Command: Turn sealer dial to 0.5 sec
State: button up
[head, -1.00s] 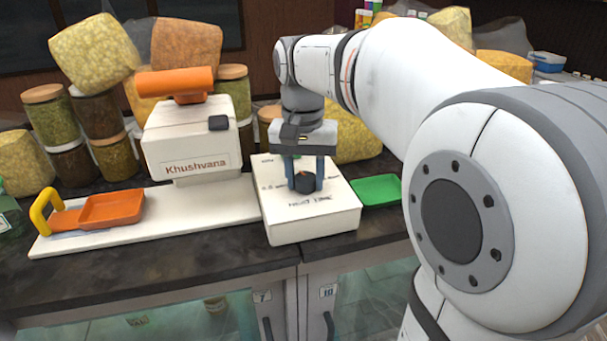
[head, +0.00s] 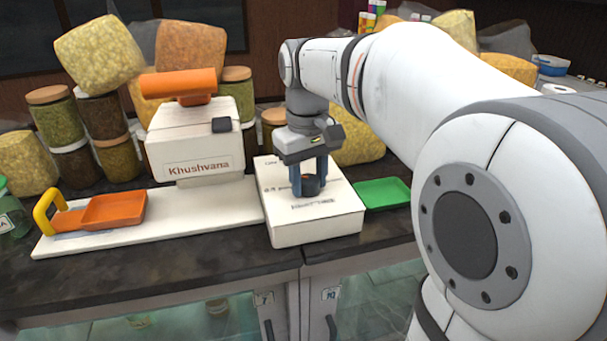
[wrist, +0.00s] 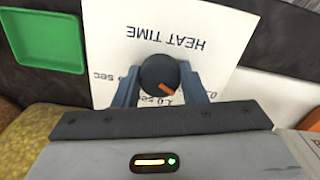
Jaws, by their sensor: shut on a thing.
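The sealer dial (head: 312,187) is a dark round knob on top of a white control box (head: 315,224). My gripper (head: 311,180) points down from above, shut on the dial with one finger on each side. In the wrist view my gripper (wrist: 159,88) clasps the dial (wrist: 156,72), whose orange pointer mark faces the lower right. The box shows upside-down "HEAT TIME" print there. A "1.0 sec" label sits just below the dial, and another "sec" label, partly hidden, lies to its left. The 0.5 sec label cannot be read clearly.
The white sealer (head: 194,140) with an orange handle (head: 178,83) stands left of the box. An orange tray (head: 114,210) lies on its white base. A green tray (head: 382,193) lies right of the box. Jars and snack bags crowd behind. The dark counter front is clear.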

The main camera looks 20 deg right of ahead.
aim_at(308, 180)
dwell(0.4)
jog(key=o, duration=1)
notch_tip(308, 180, up, 8)
jog(key=shift+a+f+b, duration=0.1)
jog(key=shift+b, duration=0.25)
